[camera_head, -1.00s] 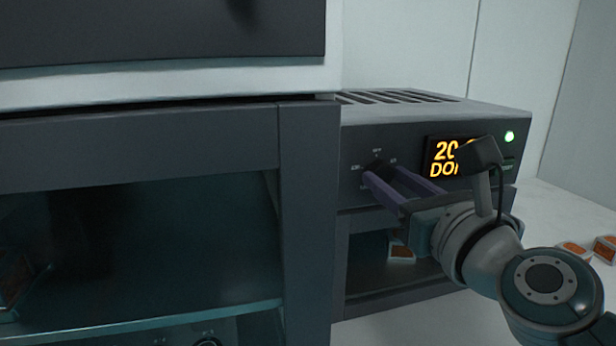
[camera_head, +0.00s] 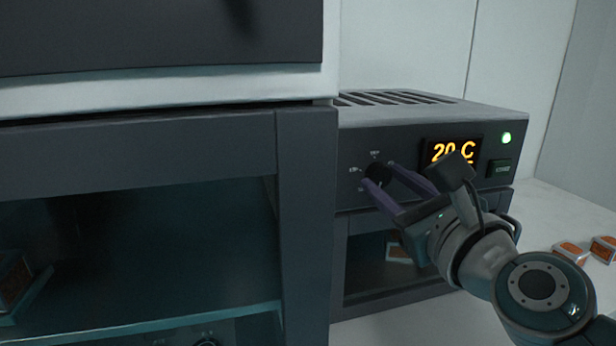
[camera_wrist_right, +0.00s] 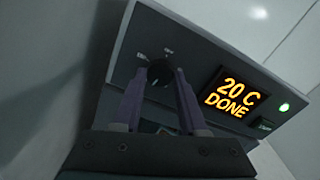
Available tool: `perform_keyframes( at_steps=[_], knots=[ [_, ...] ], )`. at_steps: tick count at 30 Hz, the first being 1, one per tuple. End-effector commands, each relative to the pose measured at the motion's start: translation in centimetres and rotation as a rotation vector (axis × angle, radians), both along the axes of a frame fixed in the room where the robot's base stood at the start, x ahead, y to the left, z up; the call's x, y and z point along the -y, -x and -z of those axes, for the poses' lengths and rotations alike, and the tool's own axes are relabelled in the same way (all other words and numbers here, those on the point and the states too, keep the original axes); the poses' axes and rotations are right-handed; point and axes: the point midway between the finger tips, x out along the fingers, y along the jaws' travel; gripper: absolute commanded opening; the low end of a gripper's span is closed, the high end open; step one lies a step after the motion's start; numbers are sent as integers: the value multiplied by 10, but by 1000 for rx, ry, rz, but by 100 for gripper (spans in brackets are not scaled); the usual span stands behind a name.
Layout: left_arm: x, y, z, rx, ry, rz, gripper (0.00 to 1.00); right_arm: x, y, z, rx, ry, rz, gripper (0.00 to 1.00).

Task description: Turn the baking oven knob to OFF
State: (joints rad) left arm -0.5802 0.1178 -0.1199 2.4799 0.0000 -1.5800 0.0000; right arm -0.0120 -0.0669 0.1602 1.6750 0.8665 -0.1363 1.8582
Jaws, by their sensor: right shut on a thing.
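The oven's dark front panel (camera_head: 352,203) carries a round black knob (camera_head: 377,171) with small marks around it, too small to read. The knob also shows in the right wrist view (camera_wrist_right: 160,72). An orange display (camera_head: 452,152) reads 20 C, and DONE is legible on it in the wrist view (camera_wrist_right: 236,93). A green light (camera_head: 506,138) is lit. My right gripper (camera_head: 384,176) has its two purple fingers shut on the knob, one on each side; the fingers partly hide the knob and its marks. My left gripper is not in view.
A large dark cabinet (camera_head: 305,200) with a glass-fronted interior stands close to the left of the oven. Small orange-and-white boxes (camera_head: 571,254) lie on the white surface at right. A black button (camera_head: 499,168) sits below the green light.

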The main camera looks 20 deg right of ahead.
Motion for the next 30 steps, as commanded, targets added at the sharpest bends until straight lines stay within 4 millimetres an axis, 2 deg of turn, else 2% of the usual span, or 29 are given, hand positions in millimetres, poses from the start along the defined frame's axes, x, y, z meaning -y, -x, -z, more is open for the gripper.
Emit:
perform_keyframes(
  at_steps=[30],
  knots=[
    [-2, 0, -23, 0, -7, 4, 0, 0, 0, -2, -55, 967, 0, 0]
  ],
)
